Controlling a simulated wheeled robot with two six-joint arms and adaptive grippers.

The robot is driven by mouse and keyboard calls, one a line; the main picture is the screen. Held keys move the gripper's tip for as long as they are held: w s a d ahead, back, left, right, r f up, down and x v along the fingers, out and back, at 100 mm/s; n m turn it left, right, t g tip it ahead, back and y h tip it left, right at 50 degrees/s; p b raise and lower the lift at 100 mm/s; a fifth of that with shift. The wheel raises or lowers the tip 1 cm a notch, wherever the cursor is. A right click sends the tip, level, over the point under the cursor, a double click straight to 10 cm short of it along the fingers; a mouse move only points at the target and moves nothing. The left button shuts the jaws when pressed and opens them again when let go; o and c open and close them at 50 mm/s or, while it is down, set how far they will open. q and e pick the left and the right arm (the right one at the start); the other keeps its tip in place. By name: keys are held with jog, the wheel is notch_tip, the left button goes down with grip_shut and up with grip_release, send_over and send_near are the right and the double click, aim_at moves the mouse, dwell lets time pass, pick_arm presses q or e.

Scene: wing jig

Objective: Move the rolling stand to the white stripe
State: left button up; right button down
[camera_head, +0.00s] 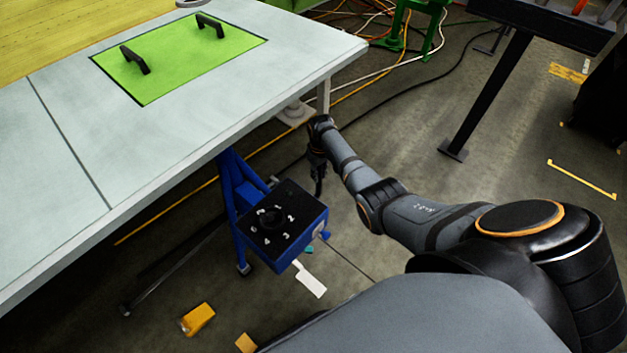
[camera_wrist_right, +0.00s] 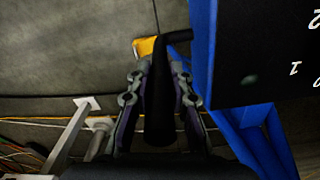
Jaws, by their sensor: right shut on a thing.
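The rolling stand (camera_head: 247,222) is blue, with a blue box (camera_head: 298,243) whose black top carries a dial and white numbers. It stands on the floor beside the table's edge. My right gripper (camera_head: 318,183) is at the far right side of the box. In the right wrist view my right gripper (camera_wrist_right: 160,105) is shut on a black bent handle (camera_wrist_right: 176,37), with the blue stand (camera_wrist_right: 203,45) just to the right. A short white stripe (camera_head: 311,283) lies on the floor just in front of the box. My left gripper is not in view.
A large pale table (camera_head: 190,130) with a green panel and black handles fills the left. Yellow blocks (camera_head: 198,319) lie on the floor in front. Cables (camera_head: 395,75) cross the floor behind. A dark stand (camera_head: 490,95) is at the back right, with open floor before it.

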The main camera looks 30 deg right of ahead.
jog(key=shift+w+d, duration=0.1)
jog(key=shift+d, duration=0.05)
jog(key=c, duration=1.2)
grip_release()
notch_tip(320, 180, up, 12)
